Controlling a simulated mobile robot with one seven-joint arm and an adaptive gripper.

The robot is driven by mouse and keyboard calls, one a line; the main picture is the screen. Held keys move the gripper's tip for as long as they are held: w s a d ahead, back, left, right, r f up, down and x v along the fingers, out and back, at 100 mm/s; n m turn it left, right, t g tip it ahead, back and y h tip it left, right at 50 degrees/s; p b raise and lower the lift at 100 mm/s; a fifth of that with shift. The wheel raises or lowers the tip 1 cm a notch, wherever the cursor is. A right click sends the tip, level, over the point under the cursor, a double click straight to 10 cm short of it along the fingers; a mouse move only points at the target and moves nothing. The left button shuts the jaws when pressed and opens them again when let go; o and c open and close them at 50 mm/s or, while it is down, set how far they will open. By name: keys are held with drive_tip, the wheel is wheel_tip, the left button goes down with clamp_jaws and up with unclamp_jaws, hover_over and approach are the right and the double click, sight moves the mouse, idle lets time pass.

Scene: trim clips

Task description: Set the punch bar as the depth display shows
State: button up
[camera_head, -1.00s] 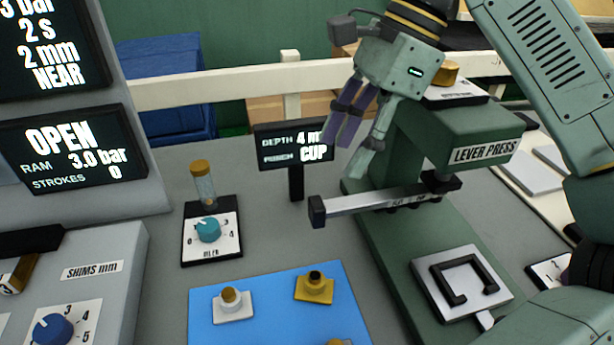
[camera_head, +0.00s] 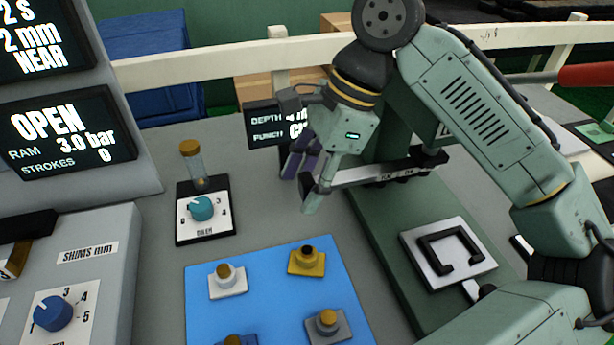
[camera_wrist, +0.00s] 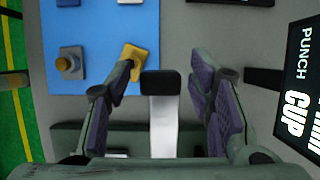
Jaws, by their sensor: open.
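The punch bar (camera_head: 375,172) is a flat metal bar with markings, sticking out to the left from the green lever press. Its black end block (camera_wrist: 161,83) and bare metal length show in the wrist view. My gripper (camera_head: 303,183) is open at the bar's outer end, hiding the end block in the head view. In the wrist view its purple-padded fingers (camera_wrist: 163,72) stand either side of the bar, with gaps on both sides. The depth display (camera_head: 262,128) is partly hidden behind my gripper; in the wrist view it (camera_wrist: 300,100) reads PUNCH CUP.
A blue mat (camera_head: 270,270) with several small knobbed blocks lies in front. A dial block (camera_head: 205,222) with an amber-topped vial behind it stands left. The press plate (camera_head: 448,250) lies right. A grey console with a status screen (camera_head: 68,130) stands far left.

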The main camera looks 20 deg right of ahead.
clamp_jaws()
idle(0.5)
